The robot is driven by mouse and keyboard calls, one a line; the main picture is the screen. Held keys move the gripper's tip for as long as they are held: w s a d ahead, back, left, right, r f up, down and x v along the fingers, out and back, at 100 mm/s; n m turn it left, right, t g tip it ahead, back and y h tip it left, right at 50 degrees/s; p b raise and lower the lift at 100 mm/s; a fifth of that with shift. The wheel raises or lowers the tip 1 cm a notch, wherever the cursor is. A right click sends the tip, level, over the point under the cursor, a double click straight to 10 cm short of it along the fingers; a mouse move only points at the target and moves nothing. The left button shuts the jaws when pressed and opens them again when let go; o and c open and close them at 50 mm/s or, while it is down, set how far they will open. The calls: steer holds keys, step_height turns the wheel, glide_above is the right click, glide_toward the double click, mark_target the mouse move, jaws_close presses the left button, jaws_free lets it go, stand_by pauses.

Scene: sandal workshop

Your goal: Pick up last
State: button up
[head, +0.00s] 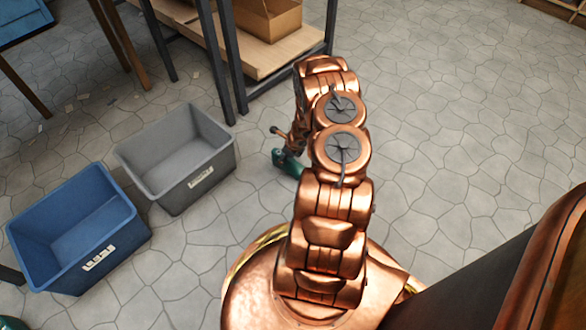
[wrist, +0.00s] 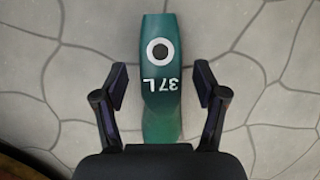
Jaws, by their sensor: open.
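The last (wrist: 160,64) is a dark green foot-shaped form with a white ring around a dark hole and the mark "37L". In the wrist view it lies on the stone floor, its narrower part reaching between the two black fingers of my gripper (wrist: 160,88). The fingers are open, one on each side, with a gap to the last on both sides. In the head view the last (head: 286,162) shows only in part beside my copper arm, which hides the rest. My gripper (head: 280,142) is small and partly hidden there, close to the last.
A grey bin (head: 158,189) and a blue bin (head: 112,222) stand empty on the floor to the left. A shelf with a cardboard box (head: 268,20) stands behind. The floor at right is clear.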

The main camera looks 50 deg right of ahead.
steer(key=shift+x, duration=1.3)
steer(key=c, duration=1.2)
step_height(320, 180, up, 3)
steer(key=shift+r+p, duration=0.25)
steer(key=shift+p, duration=0.45)
steer(key=shift+s+a+r, duration=0.15)
steer(key=shift+s+a+r+p, duration=0.2)
steer(key=shift+s+a, duration=1.25)
steer(key=shift+a, duration=0.7)
steer(key=shift+s+a+r+p, duration=0.1)
steer(key=shift+s+a+r, duration=0.15)
steer(key=shift+s+a, duration=1.55)
steer(key=shift+s+a+r+p, duration=0.2)
steer(key=shift+s+a, duration=0.95)
steer(key=shift+a, duration=1.3)
